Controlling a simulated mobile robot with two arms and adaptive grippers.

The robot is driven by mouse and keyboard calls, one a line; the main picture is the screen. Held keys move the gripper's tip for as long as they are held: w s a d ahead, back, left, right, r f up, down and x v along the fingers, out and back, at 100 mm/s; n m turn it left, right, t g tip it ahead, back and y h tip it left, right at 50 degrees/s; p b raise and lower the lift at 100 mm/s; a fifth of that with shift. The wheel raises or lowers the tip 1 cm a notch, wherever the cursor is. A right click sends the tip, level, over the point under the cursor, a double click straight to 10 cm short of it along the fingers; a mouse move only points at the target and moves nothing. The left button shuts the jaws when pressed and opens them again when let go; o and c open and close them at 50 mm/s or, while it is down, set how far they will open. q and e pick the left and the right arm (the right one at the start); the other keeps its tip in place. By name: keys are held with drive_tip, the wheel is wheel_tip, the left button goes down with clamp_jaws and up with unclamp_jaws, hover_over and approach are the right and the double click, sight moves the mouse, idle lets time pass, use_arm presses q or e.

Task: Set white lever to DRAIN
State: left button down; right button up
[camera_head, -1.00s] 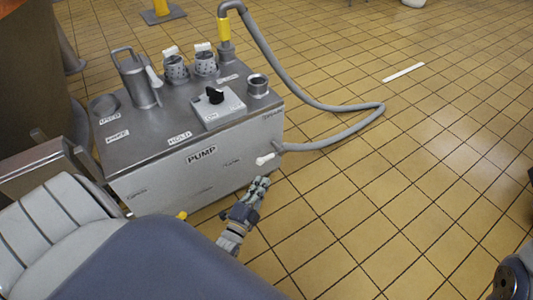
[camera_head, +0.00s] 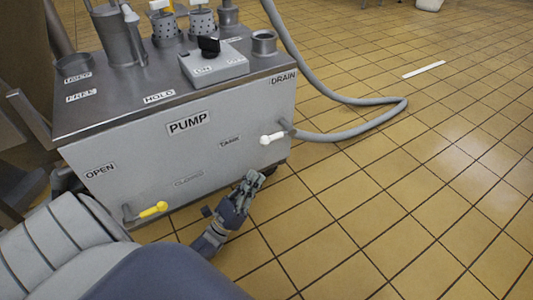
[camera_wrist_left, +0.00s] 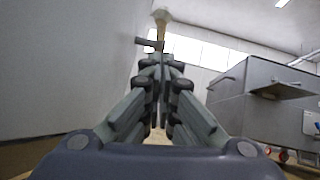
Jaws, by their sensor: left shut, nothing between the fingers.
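The white lever (camera_head: 271,138) sits on the right part of the pump unit's front face. Its handle points left, toward the TANK label (camera_head: 229,141). The DRAIN label (camera_head: 283,78) is above the lever, near the top right corner of that face. My left gripper (camera_head: 254,178) is shut and empty, in front of the unit and just below the lever in the picture, apart from it. In the left wrist view, a pale knobbed handle (camera_wrist_left: 161,18), seemingly the white lever, shows beyond the closed fingertips (camera_wrist_left: 162,62). My right gripper is out of view.
A yellow lever (camera_head: 152,211) is low on the left of the face, near the OPEN label (camera_head: 100,170). A grey hose (camera_head: 345,136) loops over the floor to the right. A black knob (camera_head: 208,46) is on top of the unit.

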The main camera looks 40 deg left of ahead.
use_arm(q)
drive_tip(key=x, duration=0.9)
drive_tip(key=shift+w+r+b, duration=0.15)
drive_tip(key=shift+r+b, duration=0.15)
drive_tip(key=shift+b, duration=0.05)
